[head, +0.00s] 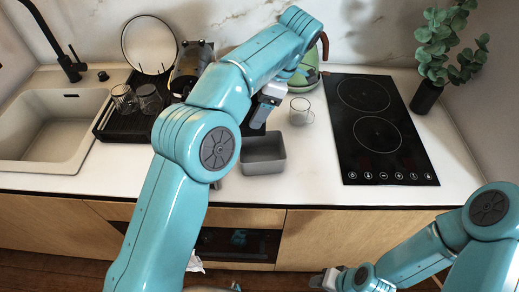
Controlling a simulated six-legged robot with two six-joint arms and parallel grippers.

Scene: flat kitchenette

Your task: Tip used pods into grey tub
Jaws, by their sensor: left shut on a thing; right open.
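The grey tub (263,167) stands on the counter near its front edge, left of the hob, and looks empty from here. My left arm reaches over the counter. Its gripper (266,104) is above and behind the tub, shut on a dark thing that is mostly hidden, so I cannot tell its shape. No used pods are visible. A dark, shiny machine (188,68), perhaps the coffee machine, stands at the back, partly hidden by my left arm. My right gripper (322,280) is open and empty, low in front of the cabinets.
A glass mug (300,111) stands right of my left gripper. The black hob (375,135) and a plant (433,70) are further right. A dish rack (112,127) with glasses and a plate, and a sink (45,130), are left. Clear counter lies between tub and hob.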

